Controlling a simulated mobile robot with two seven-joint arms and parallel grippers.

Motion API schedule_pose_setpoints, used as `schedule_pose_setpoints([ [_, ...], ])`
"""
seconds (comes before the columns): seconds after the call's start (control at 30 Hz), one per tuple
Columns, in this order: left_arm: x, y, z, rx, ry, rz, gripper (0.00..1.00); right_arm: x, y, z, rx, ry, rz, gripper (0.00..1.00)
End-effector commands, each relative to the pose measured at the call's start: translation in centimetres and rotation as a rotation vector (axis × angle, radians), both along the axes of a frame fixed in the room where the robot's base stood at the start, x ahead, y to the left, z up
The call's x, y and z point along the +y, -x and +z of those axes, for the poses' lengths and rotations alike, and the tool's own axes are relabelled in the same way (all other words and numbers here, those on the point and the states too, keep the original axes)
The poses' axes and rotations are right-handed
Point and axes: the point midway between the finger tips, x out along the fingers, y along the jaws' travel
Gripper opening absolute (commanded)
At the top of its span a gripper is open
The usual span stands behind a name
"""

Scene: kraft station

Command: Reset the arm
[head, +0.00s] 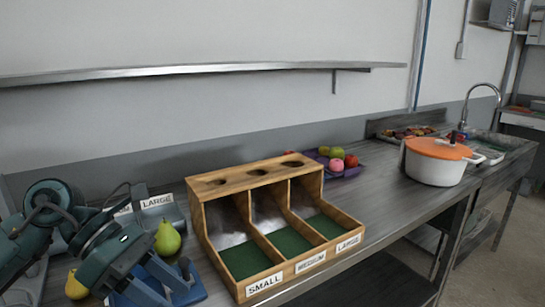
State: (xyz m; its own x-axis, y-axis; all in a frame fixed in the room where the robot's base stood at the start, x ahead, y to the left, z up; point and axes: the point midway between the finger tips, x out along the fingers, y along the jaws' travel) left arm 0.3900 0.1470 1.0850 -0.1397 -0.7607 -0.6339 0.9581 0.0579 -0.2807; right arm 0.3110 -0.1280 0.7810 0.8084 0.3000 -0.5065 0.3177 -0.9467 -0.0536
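My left arm comes in from the left edge. Its gripper (170,294) points down and right, low in the picture. Its two grey-blue fingers look spread, with no object seen between them. A blue tray-like thing (197,291) shows beneath and beside the fingers. A green pear (168,238) is just behind the gripper, apart from the fingers as far as I can tell. A yellow fruit (75,287) is to the left, partly hidden by the arm. My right arm and gripper are not in view.
A wooden three-compartment sorter (262,285) labelled SMALL, MEDIUM and LARGE stands right of the gripper, its compartments seemingly empty. Behind are a grey scale-like thing (157,202) and a purple tray (350,171) of fruit. A white pot (433,168) stands near the sink. A shelf (200,70) spans the wall.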

Motion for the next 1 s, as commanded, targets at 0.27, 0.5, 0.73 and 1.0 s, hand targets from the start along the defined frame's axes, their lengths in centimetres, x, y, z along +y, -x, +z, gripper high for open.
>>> schedule_pose_setpoints([
  [0.27,-8.3,2.0,1.0,0.564,0.692,0.192,0.45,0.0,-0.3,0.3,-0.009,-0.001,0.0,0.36],
  [0.5,-6.9,-2.2,-2.4,1.302,1.256,0.671,0.45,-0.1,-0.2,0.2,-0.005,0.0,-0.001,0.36],
  [0.73,-3.0,-2.2,-15.5,1.986,1.541,1.271,0.45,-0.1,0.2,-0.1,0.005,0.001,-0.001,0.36],
  [1.0,-1.7,6.3,-28.8,-1.97,-1.21,-1.467,0.45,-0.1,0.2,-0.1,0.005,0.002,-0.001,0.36],
])
